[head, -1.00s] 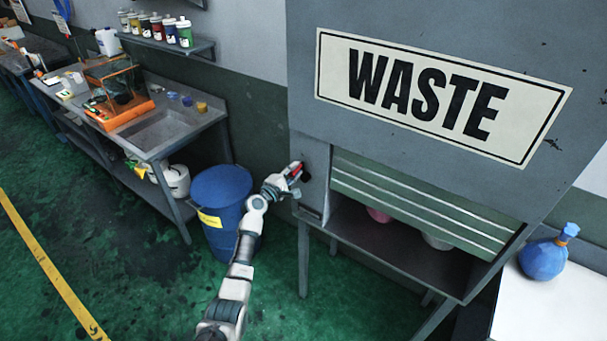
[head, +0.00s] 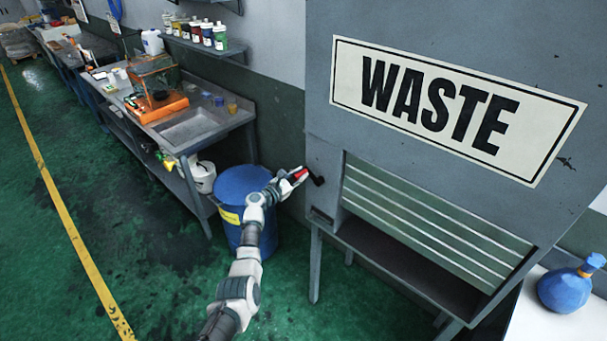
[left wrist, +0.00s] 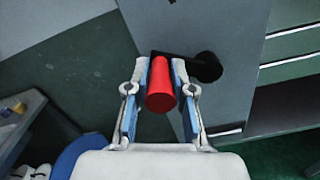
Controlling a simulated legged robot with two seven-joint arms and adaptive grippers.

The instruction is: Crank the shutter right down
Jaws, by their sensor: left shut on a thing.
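The shutter (head: 425,222) is a slatted, see-through panel in the opening of the grey waste cabinet (head: 322,150). It covers most of the opening in the head view, with a dark gap below its lower edge. The crank has a red handle (left wrist: 160,86) and a black arm with a round hub (left wrist: 207,67) on the cabinet's left side. My left gripper (head: 298,174) is shut on the red handle, one finger on each side of it in the left wrist view. My right gripper is not in view.
A sink bench (head: 195,128) stands to the left along the wall. A blue bag (head: 566,290) sits on a white surface at the right. The green floor is open at left.

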